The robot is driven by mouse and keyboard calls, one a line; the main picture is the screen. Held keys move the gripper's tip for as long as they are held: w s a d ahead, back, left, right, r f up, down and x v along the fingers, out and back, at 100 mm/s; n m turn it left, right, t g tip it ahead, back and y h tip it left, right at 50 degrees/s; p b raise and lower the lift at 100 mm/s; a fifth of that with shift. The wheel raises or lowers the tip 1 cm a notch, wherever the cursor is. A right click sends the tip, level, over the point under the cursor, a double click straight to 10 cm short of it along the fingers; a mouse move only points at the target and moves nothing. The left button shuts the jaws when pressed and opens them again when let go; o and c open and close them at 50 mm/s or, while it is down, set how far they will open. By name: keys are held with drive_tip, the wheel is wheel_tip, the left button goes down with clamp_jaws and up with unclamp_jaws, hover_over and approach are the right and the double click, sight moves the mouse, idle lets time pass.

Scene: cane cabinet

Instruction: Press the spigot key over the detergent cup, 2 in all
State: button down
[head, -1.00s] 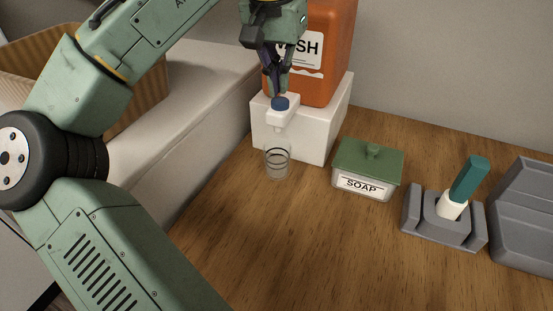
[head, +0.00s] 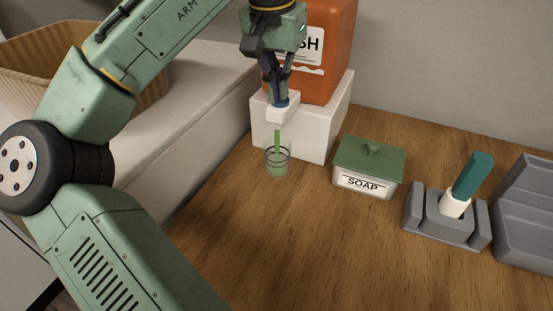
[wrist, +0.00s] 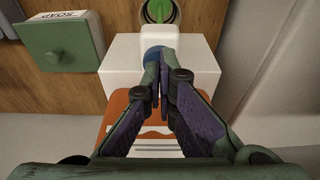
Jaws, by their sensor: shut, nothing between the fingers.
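The orange wash jug (head: 327,75) stands on a white block (head: 310,135) at the back. Its white spigot (head: 282,116) sticks out at the front with a blue key (head: 281,104) on top. My gripper (head: 279,99) is shut and empty, its fingertips down on the blue key. In the wrist view my fingertips (wrist: 163,88) partly cover the key (wrist: 153,55). A green stream (head: 277,141) runs from the spigot into the clear detergent cup (head: 286,161) directly below. Green liquid stands in the cup, which also shows at the top of the wrist view (wrist: 159,12).
A soap box (head: 365,181) with a green lid stands right of the cup. Farther right are a grey holder (head: 440,229) with a teal-handled tool (head: 471,180) and a grey case (head: 525,215). A ribbed tan basket (head: 40,60) is at left. The front wood counter is clear.

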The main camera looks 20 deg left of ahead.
drive_tip(key=shift+f, duration=0.3)
drive_tip(key=shift+r, duration=0.1)
drive_tip(key=shift+r+p, duration=1.15)
drive_tip(key=shift+r, duration=0.1)
drive_tip(key=shift+f, duration=0.2)
